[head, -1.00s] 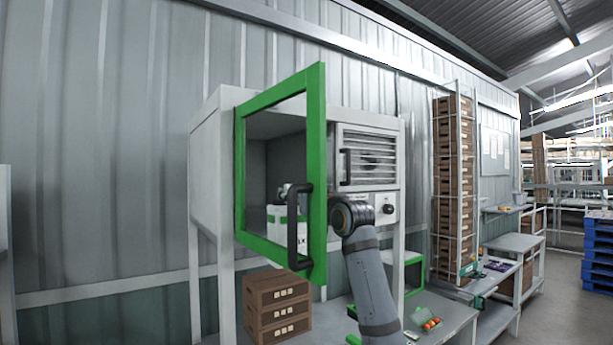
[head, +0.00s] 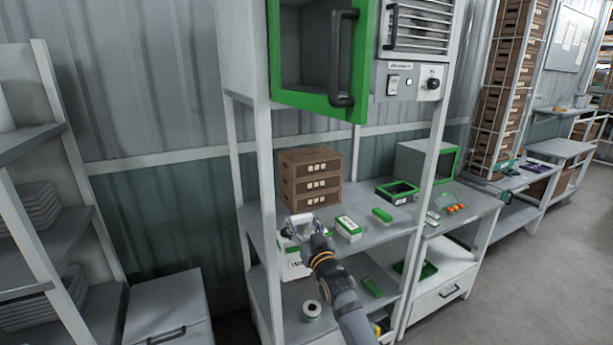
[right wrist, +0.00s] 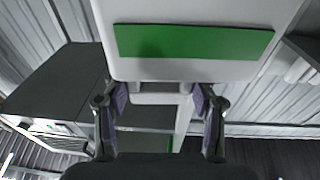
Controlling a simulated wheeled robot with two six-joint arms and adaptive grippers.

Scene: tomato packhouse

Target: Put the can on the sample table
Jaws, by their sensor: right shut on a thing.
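The can is a white, boxy container with a green band (head: 291,262) and dark lettering, seen in the head view. My right gripper (head: 301,227) is shut on its top. In the right wrist view the can (right wrist: 195,65) fills the upper middle, its handle between my two fingers (right wrist: 160,105). The can is upright in front of the grey table (head: 375,238) under the cabinet; I cannot tell if it touches anything. No label shows which table is the sample table. My left gripper is out of view.
The cabinet's green-framed door (head: 366,60) hangs above the table. Brown crates (head: 310,178), a green-white box (head: 348,229) and a black-green tray (head: 397,191) stand on the worktops. A roll (head: 312,311) lies on the lower shelf. White posts (head: 257,190) flank the table.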

